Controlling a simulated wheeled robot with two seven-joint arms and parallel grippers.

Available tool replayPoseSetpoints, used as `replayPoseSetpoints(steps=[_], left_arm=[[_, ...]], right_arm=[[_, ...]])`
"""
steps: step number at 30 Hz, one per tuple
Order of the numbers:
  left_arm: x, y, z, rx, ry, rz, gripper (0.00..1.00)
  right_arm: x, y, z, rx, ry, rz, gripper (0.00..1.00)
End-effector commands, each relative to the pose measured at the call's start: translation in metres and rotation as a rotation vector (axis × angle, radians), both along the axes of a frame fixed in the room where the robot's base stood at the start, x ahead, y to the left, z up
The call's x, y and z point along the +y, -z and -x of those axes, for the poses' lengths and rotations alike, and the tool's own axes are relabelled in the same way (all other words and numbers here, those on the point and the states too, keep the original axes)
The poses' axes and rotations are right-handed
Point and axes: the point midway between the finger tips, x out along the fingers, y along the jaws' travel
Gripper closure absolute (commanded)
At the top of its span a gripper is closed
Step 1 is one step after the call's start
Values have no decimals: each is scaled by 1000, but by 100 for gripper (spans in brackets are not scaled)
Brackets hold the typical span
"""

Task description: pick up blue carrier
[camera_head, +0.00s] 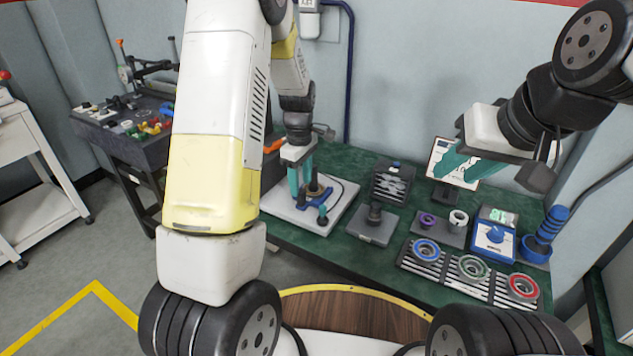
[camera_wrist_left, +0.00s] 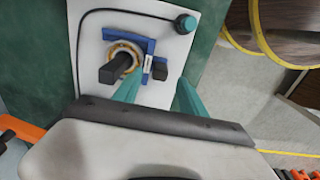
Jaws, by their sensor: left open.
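The blue carrier (camera_head: 314,201) lies on a white base plate (camera_head: 335,213) on the green bench. In the left wrist view the carrier (camera_wrist_left: 137,42) is a blue bracket beside a brass-coloured ring with a black block through it. My left gripper (camera_head: 301,182) hangs just above and beside the carrier, fingers pointing down. In the left wrist view its two teal fingers (camera_wrist_left: 157,92) are apart, with nothing held between them; one tip is close to the carrier's near edge. Whether it touches is unclear. My right gripper (camera_head: 457,170) is raised over the bench's right side, teal fingers apart and empty.
A teal button (camera_wrist_left: 185,24) with a black cable is on the plate. To its right stand a grey fixture (camera_head: 375,225), a slotted rack (camera_head: 470,272) with coloured rings, a blue box (camera_head: 492,235) and a small screen (camera_head: 452,160). A dark tool table (camera_head: 130,125) stands at left.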

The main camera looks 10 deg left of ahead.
Motion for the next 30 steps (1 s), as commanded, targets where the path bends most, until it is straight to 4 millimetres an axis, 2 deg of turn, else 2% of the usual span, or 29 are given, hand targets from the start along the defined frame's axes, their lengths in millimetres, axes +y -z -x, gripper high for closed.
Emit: replayPoseSetpoints(steps=[7, 11, 17, 24, 30], left_arm=[[0, 37, 0, 4, 1, 0, 51], [0, 45, 0, 1, 2, 1, 51], [0, 45, 0, 1, 2, 0, 51], [0, 44, 0, 0, 1, 0, 98], [0, 44, -1, -2, 1, 1, 100]], right_arm=[[0, 0, 0, 0, 0, 0, 64], [0, 0, 0, 0, 0, 0, 64], [0, 0, 0, 0, 0, 0, 64], [0, 0, 0, 0, 0, 0, 64], [0, 0, 0, 0, 0, 0, 64]])
